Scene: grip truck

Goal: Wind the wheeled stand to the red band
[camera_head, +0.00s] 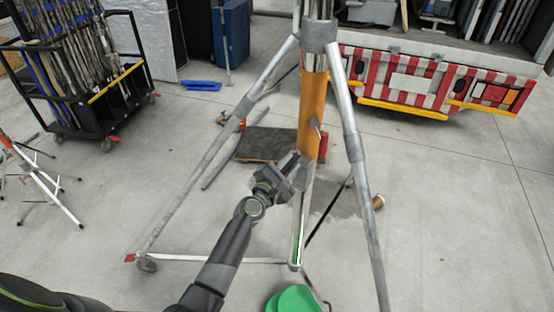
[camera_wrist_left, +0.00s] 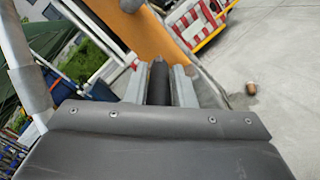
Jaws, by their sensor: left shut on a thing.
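The wheeled stand (camera_head: 312,105) stands upright in the middle of the head view, with an orange column section and splayed silver legs. A caster wheel (camera_head: 147,263) shows at its lower left leg. My left gripper (camera_head: 302,163) is beside the lower part of the orange section. In the left wrist view, the gripper (camera_wrist_left: 160,72) is shut on a dark crank handle (camera_wrist_left: 158,88) between its two grey fingers. The orange section (camera_wrist_left: 130,30) is just beyond. I cannot make out a red band on the column. My right gripper is not in view.
A dark low platform (camera_head: 262,145) lies behind the stand. A green object (camera_head: 293,299) is on the floor at the front. A black cart (camera_head: 98,122) with poles stands at left, a truck's striped tail (camera_head: 400,85) at back right. Floor at right is mostly clear.

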